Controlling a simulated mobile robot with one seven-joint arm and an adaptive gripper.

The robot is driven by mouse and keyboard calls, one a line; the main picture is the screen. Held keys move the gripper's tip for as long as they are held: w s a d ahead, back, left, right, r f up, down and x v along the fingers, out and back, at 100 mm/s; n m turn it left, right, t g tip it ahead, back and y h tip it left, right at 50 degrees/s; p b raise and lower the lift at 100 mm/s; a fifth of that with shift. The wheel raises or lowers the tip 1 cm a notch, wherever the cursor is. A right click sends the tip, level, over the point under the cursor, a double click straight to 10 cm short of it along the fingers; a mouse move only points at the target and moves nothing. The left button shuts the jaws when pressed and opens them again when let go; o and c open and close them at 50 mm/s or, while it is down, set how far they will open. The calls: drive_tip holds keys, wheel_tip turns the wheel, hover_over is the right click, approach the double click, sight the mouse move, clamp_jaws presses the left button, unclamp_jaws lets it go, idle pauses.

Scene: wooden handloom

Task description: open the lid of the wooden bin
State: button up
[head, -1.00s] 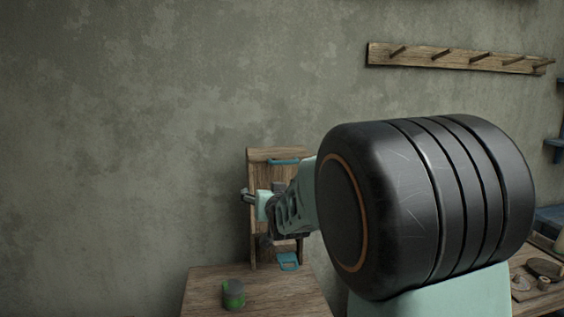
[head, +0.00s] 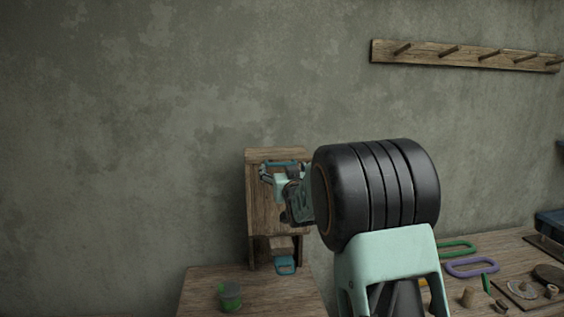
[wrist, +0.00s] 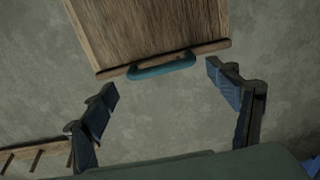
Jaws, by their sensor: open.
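The wooden bin (head: 255,208) stands upright against the wall at the back of a wooden table in the head view. A teal handle (wrist: 162,66) sits on the edge of its wooden panel (wrist: 150,28) in the wrist view. My gripper (head: 280,172) is open in front of the bin's top. In the wrist view my gripper (wrist: 162,79) has its fingers spread to either side of the handle, with nothing between them touching it that I can see. A second blue handle (head: 286,265) is low on the bin. My arm hides the bin's right side.
A grey-green cup (head: 230,296) stands on the wooden table (head: 200,285) in front of the bin. A peg rail (head: 465,56) hangs on the wall at the right. A bench at the right holds green and purple loops (head: 472,268) and small parts. The wall at the left is bare.

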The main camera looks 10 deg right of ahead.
sight(282, 165)
drive_tip(key=shift+w+p, duration=0.55)
drive_tip(key=shift+w, duration=1.8)
